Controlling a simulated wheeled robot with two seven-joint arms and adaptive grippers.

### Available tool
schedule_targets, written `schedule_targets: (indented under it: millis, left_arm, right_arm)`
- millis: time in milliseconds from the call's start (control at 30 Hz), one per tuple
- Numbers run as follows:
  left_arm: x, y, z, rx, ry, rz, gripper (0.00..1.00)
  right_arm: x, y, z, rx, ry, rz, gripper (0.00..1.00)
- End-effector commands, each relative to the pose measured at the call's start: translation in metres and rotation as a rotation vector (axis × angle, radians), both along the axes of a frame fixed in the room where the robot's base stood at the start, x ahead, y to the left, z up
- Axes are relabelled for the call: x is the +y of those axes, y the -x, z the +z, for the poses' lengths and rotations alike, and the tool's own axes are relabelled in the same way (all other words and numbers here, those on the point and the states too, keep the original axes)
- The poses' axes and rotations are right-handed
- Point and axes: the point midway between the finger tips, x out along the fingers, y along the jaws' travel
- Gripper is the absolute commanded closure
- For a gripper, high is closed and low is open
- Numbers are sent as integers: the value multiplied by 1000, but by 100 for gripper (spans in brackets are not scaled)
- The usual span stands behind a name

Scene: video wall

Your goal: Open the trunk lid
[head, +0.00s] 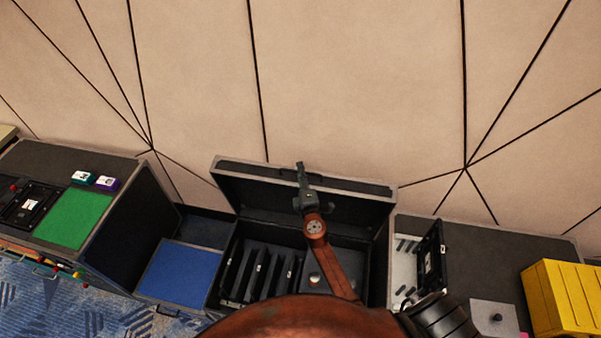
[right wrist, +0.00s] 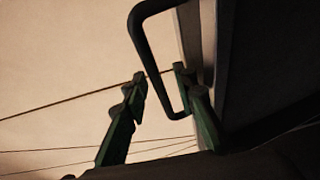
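The black trunk (head: 232,262) with grey edges stands in the middle of the head view. Its lid (head: 255,190) is raised and tilted up near the wall, so the dividers inside show. My right gripper (head: 301,168) is at the lid's upper edge, in front of its inner face. In the right wrist view, the right gripper's fingers (right wrist: 163,82) are apart, with part of a black bar handle (right wrist: 153,65) between them. The handle stands off the dark lid (right wrist: 270,60) at the right; I cannot tell whether a finger touches it. My left gripper is not in view.
A case with a green top (head: 75,218) stands at the left, with a blue panel (head: 178,274) beside the trunk. At the right, a dark surface (head: 480,260) carries an open small case (head: 432,258) and a yellow box (head: 563,298). A panelled wall (head: 350,80) stands behind.

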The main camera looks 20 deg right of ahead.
Motion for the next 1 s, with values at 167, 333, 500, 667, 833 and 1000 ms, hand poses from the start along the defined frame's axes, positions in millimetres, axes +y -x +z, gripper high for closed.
schedule_targets:
  millis: [167, 333, 500, 667, 833, 1000]
  left_arm:
    - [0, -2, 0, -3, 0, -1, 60]
    - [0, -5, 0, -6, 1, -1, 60]
    - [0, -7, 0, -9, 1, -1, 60]
    - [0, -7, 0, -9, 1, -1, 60]
    - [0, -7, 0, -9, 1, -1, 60]
    - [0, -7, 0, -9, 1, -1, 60]
  right_arm:
    - [0, 0, 0, 0, 0, 0, 76]
    - [0, 0, 0, 0, 0, 0, 88]
    - [0, 0, 0, 0, 0, 0, 100]
    - [0, 0, 0, 0, 0, 0, 100]
    - [0, 0, 0, 0, 0, 0, 100]
    - [0, 0, 0, 0, 0, 0, 100]
